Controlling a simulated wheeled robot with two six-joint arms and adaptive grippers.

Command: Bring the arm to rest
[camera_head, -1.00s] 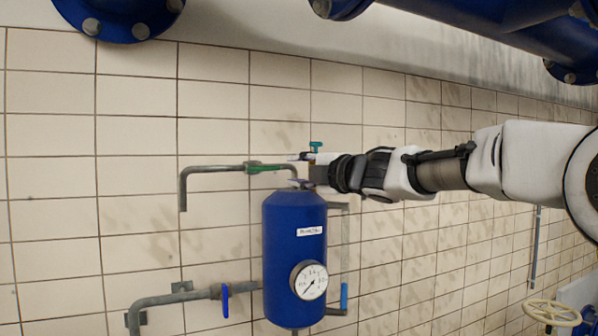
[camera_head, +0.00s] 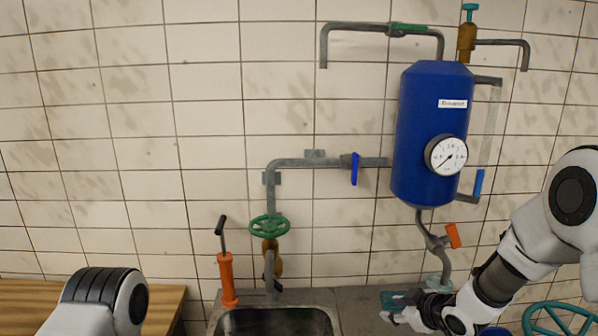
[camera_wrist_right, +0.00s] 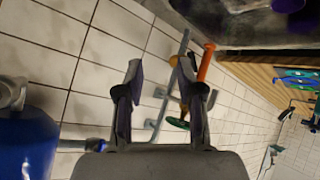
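My right arm reaches in from the right side of the head view. Its right gripper (camera_head: 388,309) is low, at the right of the sink, below the blue tank (camera_head: 430,135). In the right wrist view the two fingers of the right gripper (camera_wrist_right: 165,82) are spread apart with nothing held between them. A white and black part of my left arm shows at the bottom left of the head view; the left gripper is out of view.
A sink (camera_head: 275,322) with a green handwheel (camera_head: 269,226) above it and an orange hand pump (camera_head: 227,278) stands left of the gripper. A wooden bench (camera_head: 165,300) is at the left. A teal handwheel (camera_head: 560,318) is at bottom right. The tiled wall is close behind.

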